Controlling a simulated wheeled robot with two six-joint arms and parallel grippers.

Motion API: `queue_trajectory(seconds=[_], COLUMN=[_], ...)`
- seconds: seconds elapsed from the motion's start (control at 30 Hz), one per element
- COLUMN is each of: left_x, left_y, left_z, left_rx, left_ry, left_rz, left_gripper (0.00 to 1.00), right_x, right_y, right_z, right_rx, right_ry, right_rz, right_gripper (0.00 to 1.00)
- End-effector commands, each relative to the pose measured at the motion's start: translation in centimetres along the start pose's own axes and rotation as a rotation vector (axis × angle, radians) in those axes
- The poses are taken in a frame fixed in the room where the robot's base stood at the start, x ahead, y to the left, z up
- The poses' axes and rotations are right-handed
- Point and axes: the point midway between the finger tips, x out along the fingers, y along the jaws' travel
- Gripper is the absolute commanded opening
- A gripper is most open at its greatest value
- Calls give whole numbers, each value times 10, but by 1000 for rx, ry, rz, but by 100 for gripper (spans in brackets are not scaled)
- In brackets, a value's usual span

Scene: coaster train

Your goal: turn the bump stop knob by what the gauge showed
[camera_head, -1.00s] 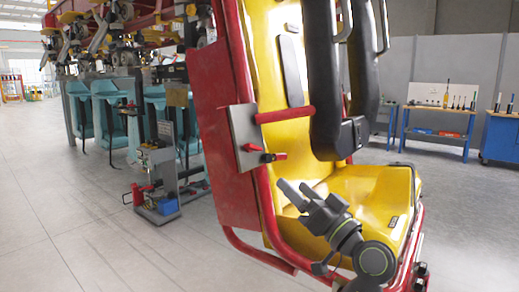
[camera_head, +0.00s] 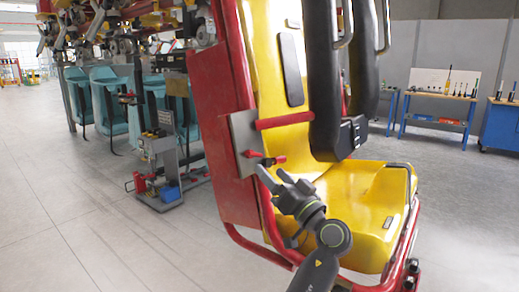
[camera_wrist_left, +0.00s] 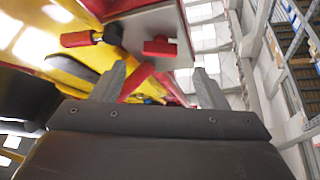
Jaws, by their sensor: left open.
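A grey plate (camera_head: 245,138) is fixed to the side of the yellow seat's red frame. Two small red parts (camera_head: 268,161) stick out at its lower edge; I cannot tell for sure which is the bump stop knob. My left gripper (camera_head: 272,175) is open and empty, just below and beside them, apart as far as I can see. In the left wrist view, a red knob (camera_wrist_left: 160,47) on the plate (camera_wrist_left: 160,20) lies ahead, above the gap between the open fingers (camera_wrist_left: 160,85). A red handle (camera_wrist_left: 82,39) is to its left. No readable gauge shows. My right gripper is not in view.
The yellow seat (camera_head: 365,205) with black restraints (camera_head: 322,80) stands close on the right. A red bar (camera_head: 286,120) juts from the plate. A cart (camera_head: 160,165) stands behind to the left, with teal seats (camera_head: 108,105) beyond. The floor at left is clear.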

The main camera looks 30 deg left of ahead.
Motion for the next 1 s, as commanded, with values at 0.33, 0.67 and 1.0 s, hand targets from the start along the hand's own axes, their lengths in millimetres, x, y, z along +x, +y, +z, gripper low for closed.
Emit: queue_trajectory(seconds=[0.33, 0.67, 1.0], left_x=[49, 63, 63], left_y=[-2, 0, 0], left_z=[-3, 0, 1], left_rx=[4, 2, 1], left_ry=[1, -1, -1], left_rz=[-2, 0, 0], left_gripper=[67, 67, 52], right_x=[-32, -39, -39], right_y=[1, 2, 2], right_z=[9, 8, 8], right_rx=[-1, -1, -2], right_ry=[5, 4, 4], right_rz=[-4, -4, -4], right_gripper=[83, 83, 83])
